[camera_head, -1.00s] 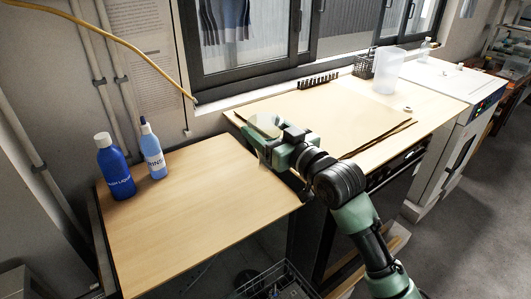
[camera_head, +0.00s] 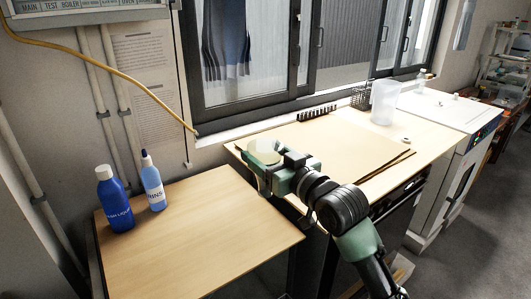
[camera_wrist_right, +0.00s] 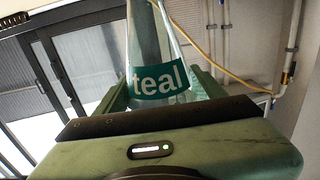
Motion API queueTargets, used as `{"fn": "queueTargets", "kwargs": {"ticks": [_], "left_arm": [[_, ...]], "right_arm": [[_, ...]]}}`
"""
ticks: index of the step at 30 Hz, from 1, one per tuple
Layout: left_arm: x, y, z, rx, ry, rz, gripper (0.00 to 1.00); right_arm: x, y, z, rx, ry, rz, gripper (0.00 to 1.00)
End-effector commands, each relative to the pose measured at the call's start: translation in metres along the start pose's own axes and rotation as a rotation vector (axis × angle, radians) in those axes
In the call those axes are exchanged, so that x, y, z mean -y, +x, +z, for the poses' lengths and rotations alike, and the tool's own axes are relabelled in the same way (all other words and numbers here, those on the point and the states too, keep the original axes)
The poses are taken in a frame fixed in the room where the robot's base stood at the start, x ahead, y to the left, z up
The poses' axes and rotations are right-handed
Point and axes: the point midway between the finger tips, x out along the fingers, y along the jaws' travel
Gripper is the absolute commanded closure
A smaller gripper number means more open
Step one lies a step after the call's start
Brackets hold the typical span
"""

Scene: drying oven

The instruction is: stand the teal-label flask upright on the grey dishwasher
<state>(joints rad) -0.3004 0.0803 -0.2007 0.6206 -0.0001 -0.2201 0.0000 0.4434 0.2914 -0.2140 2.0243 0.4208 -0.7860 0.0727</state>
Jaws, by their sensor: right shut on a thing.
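My right gripper (camera_head: 266,160) is shut on the clear glass flask (camera_head: 264,180), held in the air near the gap between the two wooden tops. The right wrist view shows the flask (camera_wrist_right: 155,40) between the fingers, its teal label (camera_wrist_right: 160,81) reading "teal" facing me. I cannot clearly make out a grey dishwasher. My left gripper is out of view.
A blue wash bottle (camera_head: 114,200) and a lighter blue rinse bottle (camera_head: 153,184) stand at the back left of the near wooden top (camera_head: 190,238), otherwise clear.

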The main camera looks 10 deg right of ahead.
Motion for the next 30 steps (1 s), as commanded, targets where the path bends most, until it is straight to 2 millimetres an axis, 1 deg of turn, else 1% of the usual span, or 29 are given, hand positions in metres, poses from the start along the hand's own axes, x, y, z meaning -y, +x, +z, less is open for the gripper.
{"fn": "queueTargets", "kwargs": {"ticks": [2,6,12,15,19,27,29,30], "left_arm": [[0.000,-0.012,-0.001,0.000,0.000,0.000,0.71],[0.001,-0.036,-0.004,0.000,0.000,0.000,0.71],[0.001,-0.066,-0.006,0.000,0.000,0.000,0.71],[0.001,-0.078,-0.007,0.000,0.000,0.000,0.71],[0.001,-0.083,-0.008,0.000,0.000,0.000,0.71],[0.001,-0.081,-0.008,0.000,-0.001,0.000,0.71],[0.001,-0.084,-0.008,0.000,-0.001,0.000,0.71],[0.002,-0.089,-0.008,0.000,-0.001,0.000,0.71]], "right_arm": [[0.000,0.000,-0.004,0.001,0.062,0.000,0.83],[0.001,0.000,-0.008,0.001,0.261,0.000,0.83],[0.001,0.000,-0.007,0.002,0.545,0.001,0.83],[0.000,0.000,-0.006,0.001,0.671,0.002,0.83],[0.000,0.000,-0.003,-0.001,0.765,0.001,0.83],[0.000,0.000,0.000,-0.002,0.778,0.000,0.83],[0.000,0.000,-0.002,-0.001,0.793,0.000,0.83],[0.000,0.000,-0.003,0.000,0.819,0.000,0.83]]}}
